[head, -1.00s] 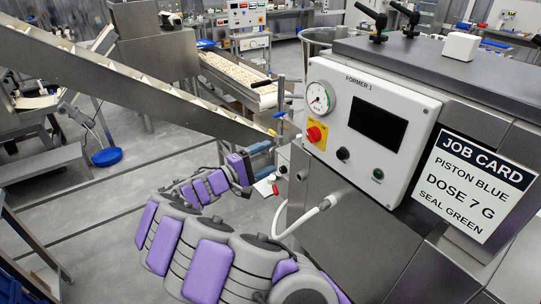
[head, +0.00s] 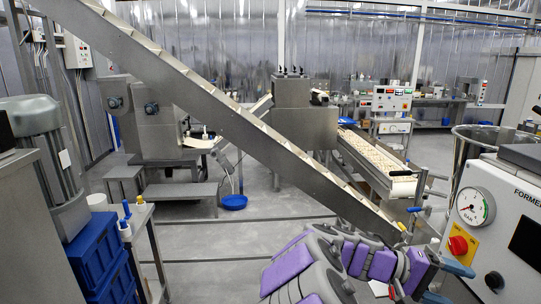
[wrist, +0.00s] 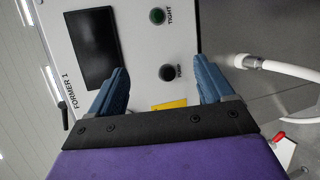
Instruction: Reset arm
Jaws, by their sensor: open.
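My gripper shows in the wrist view (wrist: 160,92) with its two blue fingers spread apart and nothing between them. In the head view my purple and grey arm (head: 290,268) is folded low at the bottom centre, left of the Former 1 machine (head: 510,215). The blue fingertips (head: 447,278) show beside the machine's left edge; that view does not show the gap between them clearly.
A sloping conveyor (head: 215,115) crosses the middle. A belt carrying pasta (head: 368,155) stands behind it at right. Blue crates (head: 100,255) and a small steel table (head: 140,215) stand at left.

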